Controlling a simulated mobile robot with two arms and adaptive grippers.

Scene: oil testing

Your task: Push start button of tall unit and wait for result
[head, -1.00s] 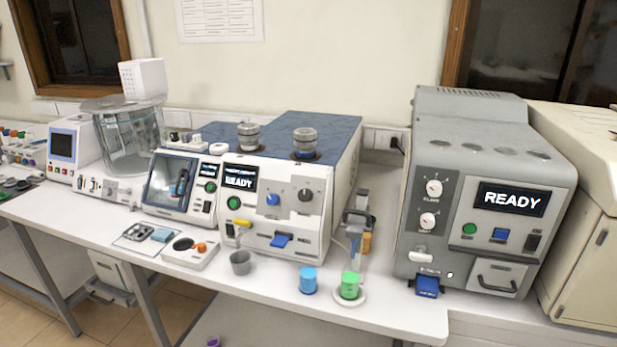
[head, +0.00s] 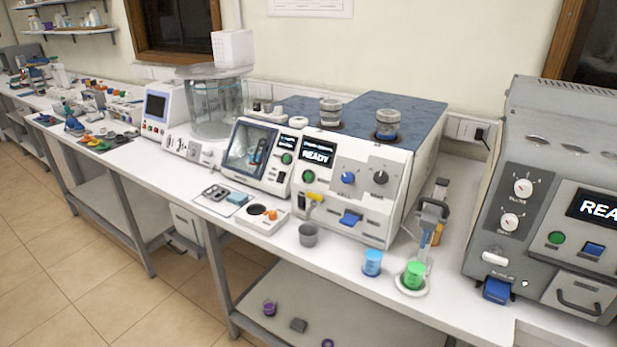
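A tall grey unit (head: 508,150) stands at the right edge and is partly cut off. Its display (head: 595,208) shows the start of a word, "REA". A round green button (head: 556,237) sits below the display, beside a blue switch (head: 594,249). Left of it stands a white unit with a blue top (head: 370,159); its display (head: 318,153) reads READY, with a green button (head: 308,176) below. The frames do not show for certain which one the task calls tall. Neither of my grippers is in view.
A blue cup (head: 372,263), a green cup (head: 413,275) and a grey cup (head: 308,235) stand near the front edge of the white bench (head: 340,262). A glass bath (head: 212,108) stands further left. Tiled floor (head: 90,245) is open at the lower left.

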